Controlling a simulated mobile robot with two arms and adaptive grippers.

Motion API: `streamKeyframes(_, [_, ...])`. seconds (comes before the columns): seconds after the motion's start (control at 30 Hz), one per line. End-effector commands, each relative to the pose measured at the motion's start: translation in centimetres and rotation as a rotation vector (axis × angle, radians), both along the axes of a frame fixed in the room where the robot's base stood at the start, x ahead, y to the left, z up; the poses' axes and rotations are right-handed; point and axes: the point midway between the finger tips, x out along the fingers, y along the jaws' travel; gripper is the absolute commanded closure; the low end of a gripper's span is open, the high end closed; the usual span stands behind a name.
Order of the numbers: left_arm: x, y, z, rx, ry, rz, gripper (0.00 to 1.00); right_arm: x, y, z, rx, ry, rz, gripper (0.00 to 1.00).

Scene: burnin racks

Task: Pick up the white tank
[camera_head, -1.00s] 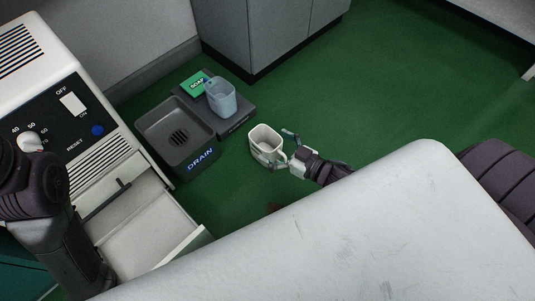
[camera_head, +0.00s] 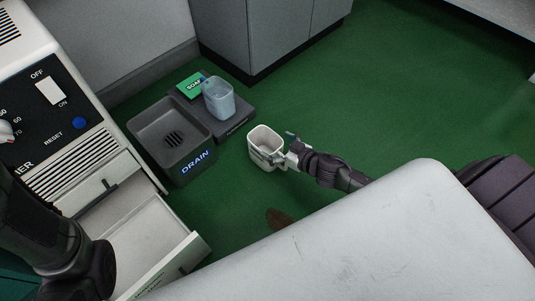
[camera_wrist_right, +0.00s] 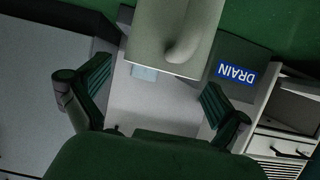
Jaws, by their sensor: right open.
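The white tank (camera_head: 256,164) is a small open-topped container, seen against the green floor to the right of the DRAIN tray. My right gripper (camera_head: 279,149) is at the tank's right side, with its fingers open near the handle side. In the right wrist view, the tank (camera_wrist_right: 172,28) shows at the top centre with its handle facing the gripper. The open fingers of my right gripper (camera_wrist_right: 154,90) are spread on either side, and the handle lies slightly beyond them. I cannot tell whether a finger touches the tank. My left gripper is not in view.
A dark DRAIN tray (camera_head: 147,150) stands left of the tank. Behind it, a bluish container (camera_head: 219,101) stands on a dark base beside a green SOAP label (camera_head: 191,86). A white machine has an open drawer (camera_head: 180,258) at left. Green floor is clear at the right.

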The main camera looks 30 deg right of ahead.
Motion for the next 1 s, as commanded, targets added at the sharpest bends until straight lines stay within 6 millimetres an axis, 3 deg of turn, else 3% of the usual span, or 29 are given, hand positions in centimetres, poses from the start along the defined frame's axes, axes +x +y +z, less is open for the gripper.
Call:
streamKeyframes(0.17, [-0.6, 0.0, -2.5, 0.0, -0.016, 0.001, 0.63, 2.1, 0.8, -1.9, -0.004, -0.005, 0.003, 0.0])
streamKeyframes(0.3, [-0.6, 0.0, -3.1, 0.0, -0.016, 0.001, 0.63, 3.5, 1.3, -2.1, -0.002, -0.003, 0.002, 0.0])
streamKeyframes(0.57, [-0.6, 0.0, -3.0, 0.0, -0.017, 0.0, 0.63, 3.7, 1.4, -2.0, -0.001, 0.0, 0.001, 0.0])
streamKeyframes(1.0, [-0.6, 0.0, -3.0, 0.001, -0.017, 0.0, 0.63, 3.7, 1.4, -2.0, -0.001, 0.0, 0.001, 0.7])
